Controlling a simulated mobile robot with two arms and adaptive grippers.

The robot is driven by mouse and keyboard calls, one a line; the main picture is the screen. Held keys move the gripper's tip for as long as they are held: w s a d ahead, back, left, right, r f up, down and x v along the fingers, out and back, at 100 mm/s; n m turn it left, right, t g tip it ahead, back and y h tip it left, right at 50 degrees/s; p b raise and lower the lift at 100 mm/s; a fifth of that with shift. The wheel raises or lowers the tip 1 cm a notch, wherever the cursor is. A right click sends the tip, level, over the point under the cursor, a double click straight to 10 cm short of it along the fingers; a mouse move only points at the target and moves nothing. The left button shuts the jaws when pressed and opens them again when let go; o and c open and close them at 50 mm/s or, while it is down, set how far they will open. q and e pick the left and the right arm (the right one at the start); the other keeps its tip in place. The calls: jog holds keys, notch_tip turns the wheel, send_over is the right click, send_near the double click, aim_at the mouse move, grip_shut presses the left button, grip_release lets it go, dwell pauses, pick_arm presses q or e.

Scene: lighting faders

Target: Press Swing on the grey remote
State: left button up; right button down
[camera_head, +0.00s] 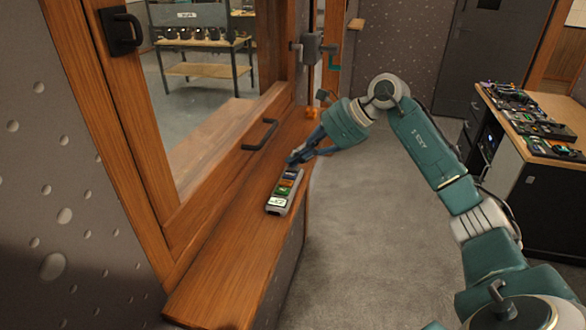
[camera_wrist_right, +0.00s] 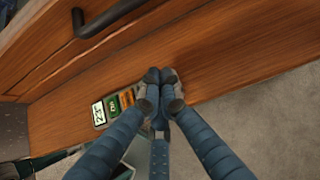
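The grey remote (camera_head: 271,208) lies flat on the wooden ledge, with a pale display at its near end and green, orange and blue buttons further along. It also shows in the right wrist view (camera_wrist_right: 98,115), left of my fingers. Its button lettering is too small to read surely, so I cannot tell which is Swing. My right gripper (camera_head: 293,160) is at the remote's far end; in the wrist view its fingertips (camera_wrist_right: 163,82) are together with nothing between them. They hide that end of the remote, and I cannot tell whether they touch it. My left gripper is out of view.
The wooden ledge (camera_head: 225,270) runs under a wood-framed window with a dark handle (camera_head: 260,135) close to the remote. A small orange object (camera_head: 312,113) sits further along the ledge. A desk with equipment (camera_head: 535,125) stands at right. The carpet between is clear.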

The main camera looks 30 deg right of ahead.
aim_at(297, 167)
dwell(0.5)
jog(key=shift+r+p, duration=0.45)
jog(key=shift+r, duration=0.15)
jog(key=shift+r+p, duration=1.9)
jog(key=shift+r, duration=0.7)
jog(key=shift+f, duration=0.1)
